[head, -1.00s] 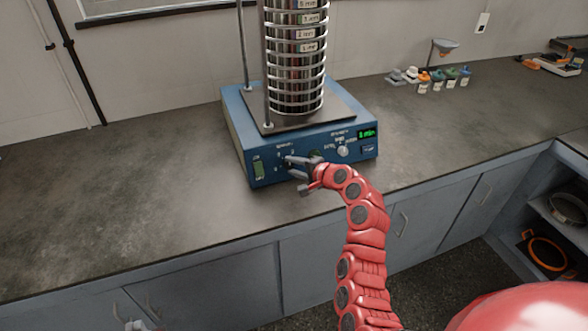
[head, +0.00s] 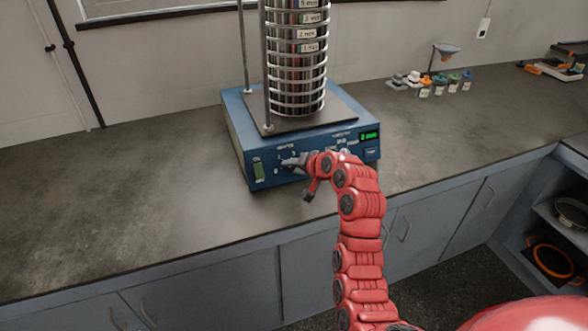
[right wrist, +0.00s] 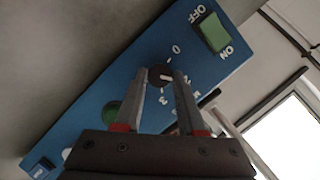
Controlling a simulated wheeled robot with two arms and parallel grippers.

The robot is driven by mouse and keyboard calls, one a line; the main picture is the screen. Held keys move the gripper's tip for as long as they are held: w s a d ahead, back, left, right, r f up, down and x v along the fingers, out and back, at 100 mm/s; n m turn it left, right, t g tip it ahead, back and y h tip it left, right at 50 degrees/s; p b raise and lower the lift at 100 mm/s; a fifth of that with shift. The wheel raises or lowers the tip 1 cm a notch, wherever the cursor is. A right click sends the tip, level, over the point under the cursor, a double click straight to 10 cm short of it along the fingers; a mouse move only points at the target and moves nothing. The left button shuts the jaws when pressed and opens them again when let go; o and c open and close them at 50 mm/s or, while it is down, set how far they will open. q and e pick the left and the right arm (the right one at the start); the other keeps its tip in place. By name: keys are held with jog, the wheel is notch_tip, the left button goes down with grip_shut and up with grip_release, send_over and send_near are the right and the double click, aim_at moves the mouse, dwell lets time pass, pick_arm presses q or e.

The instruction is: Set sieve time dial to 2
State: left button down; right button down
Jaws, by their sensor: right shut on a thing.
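The sieve shaker (head: 240,140) has a blue base with a control panel on its front. In the right wrist view, a small dark dial (right wrist: 160,75) with a pale pointer mark sits on the blue panel, with printed numbers around it, including 0 and 3. My right gripper (right wrist: 166,82) is shut on this dial, one finger on each side. In the head view my right gripper (head: 291,163) hides the dial. The green display (head: 369,135) appears to read 2 min. My left gripper is not in view.
A tall sieve stack (head: 297,70) stands on the shaker. Small bottles (head: 439,84) stand at the back right. The counter left of the shaker is clear.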

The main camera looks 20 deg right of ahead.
dwell(0.5)
jog(key=c, duration=0.5)
grip_release()
jog(key=p+v, duration=0.5)
jog(key=v, duration=1.2)
jog(key=shift+s, duration=0.15)
jog(key=shift+r, duration=0.1)
